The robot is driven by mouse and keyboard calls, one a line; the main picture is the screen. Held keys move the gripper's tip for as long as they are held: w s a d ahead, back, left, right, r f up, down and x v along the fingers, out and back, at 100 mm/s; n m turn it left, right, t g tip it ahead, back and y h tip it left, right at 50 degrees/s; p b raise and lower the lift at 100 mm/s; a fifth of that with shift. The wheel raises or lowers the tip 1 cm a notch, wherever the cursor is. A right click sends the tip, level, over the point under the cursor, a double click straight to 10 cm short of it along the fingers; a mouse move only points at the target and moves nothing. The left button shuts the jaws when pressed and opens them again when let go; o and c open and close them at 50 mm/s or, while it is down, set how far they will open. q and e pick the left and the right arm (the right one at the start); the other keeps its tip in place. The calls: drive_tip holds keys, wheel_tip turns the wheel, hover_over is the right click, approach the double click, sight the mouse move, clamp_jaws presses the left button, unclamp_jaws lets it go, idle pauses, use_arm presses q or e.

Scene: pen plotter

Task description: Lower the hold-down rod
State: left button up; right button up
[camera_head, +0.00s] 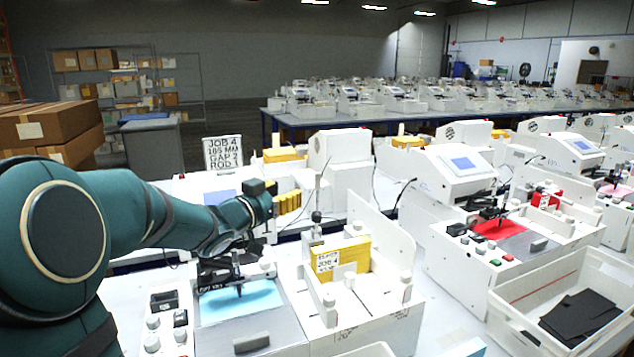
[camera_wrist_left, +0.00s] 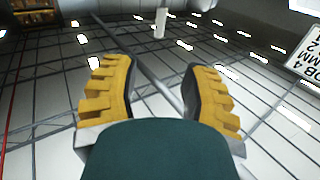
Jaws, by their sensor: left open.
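The near feeder holds a stack of yellow cards (camera_head: 345,256) with a JOB 4 label. A thin upright rod with a round dark knob (camera_head: 316,216) stands at the stack's back left; I take it as the hold-down rod. Its lower end is hidden. My left gripper (camera_head: 288,203) has yellow ribbed pads and is up to the left of the knob, apart from it in the picture. In the left wrist view the left gripper (camera_wrist_left: 160,95) is open, with nothing seen held between its fingers. My right gripper is not in view.
The near plotter has a blue sheet (camera_head: 240,302) under its pen carriage. A JOB 4 sign (camera_head: 223,153) stands behind my left arm. A tall white panel (camera_head: 378,238) borders the feeder's right. A white bin with black sheets (camera_head: 503,308) is at right.

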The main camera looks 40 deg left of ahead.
sight(316, 177)
use_arm(q)
drive_tip(key=w, duration=0.4)
drive_tip(key=w+a, duration=0.1)
drive_tip(key=w, duration=0.4)
drive_tip(key=w+b, duration=0.1)
drive_tip(key=w, duration=0.3)
drive_tip(key=shift+w+a, duration=0.15)
drive_tip(key=shift+c, duration=0.3)
clamp_jaws()
